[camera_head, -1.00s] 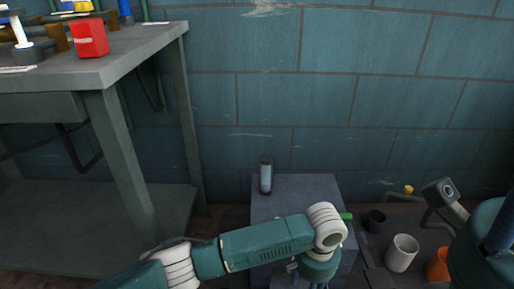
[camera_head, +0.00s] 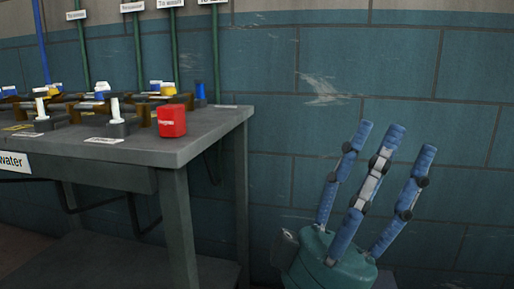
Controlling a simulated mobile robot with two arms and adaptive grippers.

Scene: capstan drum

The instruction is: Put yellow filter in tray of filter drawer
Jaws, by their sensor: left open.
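My left gripper (camera_head: 394,135) stands at the lower right of the head view, with its blue fingers pointing up and spread apart. It is open, with nothing visible between the fingers. It is to the right of the grey table, in front of the blue wall. A small yellow part (camera_head: 168,90) shows among the fittings on the table; I cannot tell whether it is the yellow filter. No filter drawer tray can be made out. My right gripper is not in view.
The grey table (camera_head: 190,142) fills the left, with a "water" label (camera_head: 12,162) on its front. A red block (camera_head: 172,121) sits near its right front edge. White-handled valves (camera_head: 114,108) and brown pipes stand behind. Green pipes (camera_head: 175,45) run up the wall.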

